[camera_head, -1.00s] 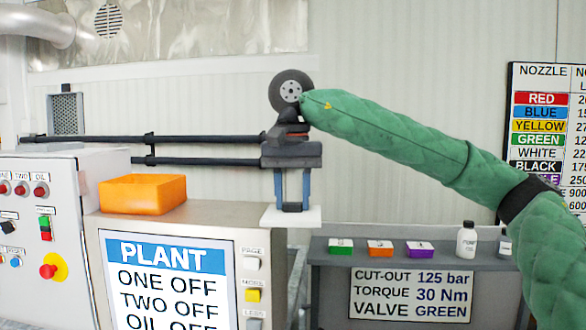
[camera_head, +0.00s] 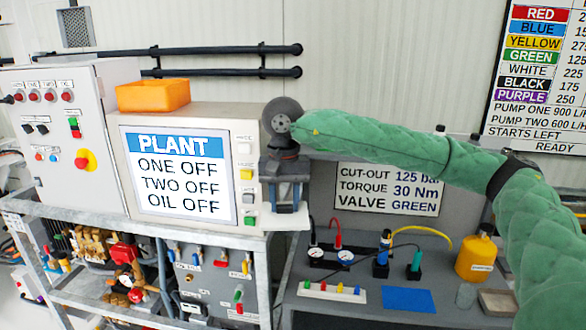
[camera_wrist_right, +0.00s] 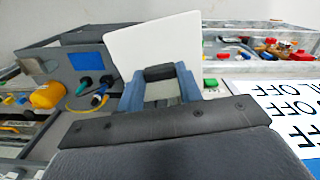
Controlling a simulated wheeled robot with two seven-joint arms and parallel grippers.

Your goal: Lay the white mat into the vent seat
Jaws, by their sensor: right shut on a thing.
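My right gripper (camera_head: 288,204) points down in front of the wall, just right of the plant panel. It is shut on the white mat (camera_head: 283,219), which shows as a thin pale slab below the fingers. In the right wrist view my right gripper (camera_wrist_right: 158,76) has its blue-grey fingers at the near edge of the white mat (camera_wrist_right: 153,42), which extends beyond them. I cannot make out the vent seat for certain; a dark grille (camera_head: 75,28) is on the wall at upper left. My left gripper is not in view.
The plant panel (camera_head: 178,224) and orange bin (camera_head: 153,95) stand left of the gripper. The bench at right holds a blue mat (camera_head: 408,299), gauges with hoses (camera_head: 345,256) and a yellow bottle (camera_head: 477,257). A pump rack (camera_head: 150,322) stands at lower left.

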